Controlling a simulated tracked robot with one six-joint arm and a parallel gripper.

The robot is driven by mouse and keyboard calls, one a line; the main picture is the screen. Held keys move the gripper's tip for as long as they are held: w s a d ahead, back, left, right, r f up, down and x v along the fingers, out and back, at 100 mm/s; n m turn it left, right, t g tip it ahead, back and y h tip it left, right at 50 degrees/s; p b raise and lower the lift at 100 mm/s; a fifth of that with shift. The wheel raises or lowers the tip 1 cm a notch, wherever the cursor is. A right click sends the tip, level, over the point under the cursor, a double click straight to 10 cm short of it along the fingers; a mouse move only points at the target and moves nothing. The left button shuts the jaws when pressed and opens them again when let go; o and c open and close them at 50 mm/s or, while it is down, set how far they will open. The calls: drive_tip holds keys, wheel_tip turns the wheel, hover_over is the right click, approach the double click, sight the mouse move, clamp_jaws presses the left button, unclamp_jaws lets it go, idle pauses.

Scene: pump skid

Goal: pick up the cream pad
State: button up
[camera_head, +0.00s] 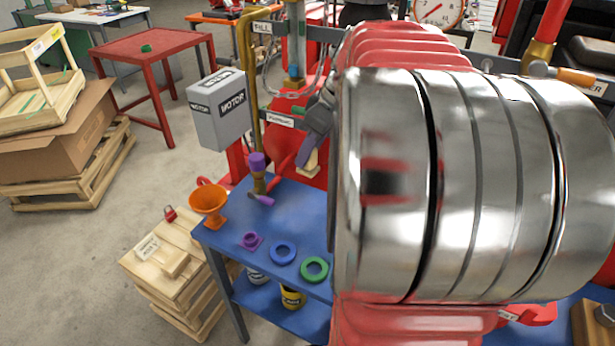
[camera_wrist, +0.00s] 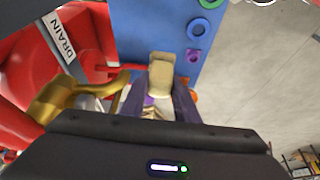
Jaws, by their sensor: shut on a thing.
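The cream pad (camera_wrist: 161,75) is a small pale block between the two fingers of my gripper (camera_wrist: 160,95) in the wrist view. My gripper is shut on it, and the pad's end sticks out past the fingertips. In the head view the pad (camera_head: 311,163) shows at the lower end of my gripper (camera_head: 307,150), beside the pump pipework and apparently above the far part of the blue table. The fingers hide part of the pad. Whether it touches anything below cannot be told.
The blue table (camera_head: 228,237) holds an orange funnel (camera_head: 208,202), a purple flanged piece (camera_head: 250,240), a blue ring (camera_head: 283,252) and a green ring (camera_head: 314,269). A brass valve (camera_wrist: 58,103) and red pipework with a DRAIN label (camera_wrist: 60,38) lie close left in the wrist view.

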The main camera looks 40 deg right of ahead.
wheel_tip(320, 180, up, 7)
drive_tip(key=shift+f, duration=0.2)
idle(0.4)
